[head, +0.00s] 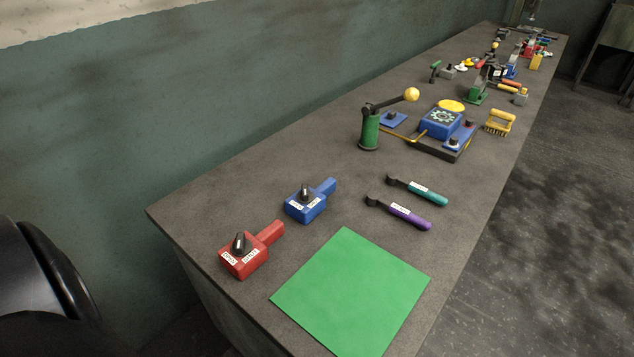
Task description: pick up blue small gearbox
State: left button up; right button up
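A blue box with a gear picture on its top (440,122) sits on a dark base plate (436,148) on the long workbench, right of centre; it looks like the small gearbox. A yellow round part (452,106) shows just behind it. A second blue box with a black knob and a handle (306,205) lies nearer, left of centre, beside a similar red one. Neither of my grippers is in view, and nothing touches the blue gear box.
The grey workbench (270,170) runs to the back right. A green post with a yellow-knobbed lever (370,131) stands left of the gear box. A red knob box (245,256), teal (425,194) and purple (405,213) handled tools and a green mat (350,295) lie nearer. Clutter fills the far end.

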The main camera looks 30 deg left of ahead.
aim_at(304, 213)
jog(key=j+z, duration=0.2)
jog(key=j, duration=0.25)
jog(key=j+z, duration=0.2)
jog(key=j, duration=0.2)
jog(key=k+j+z, duration=0.1)
jog(key=j+z, duration=0.15)
jog(key=j, duration=0.2)
jog(key=k+j+z, duration=0.2)
jog(key=j, duration=0.2)
jog(key=j+z, duration=0.2)
jog(key=j, duration=0.2)
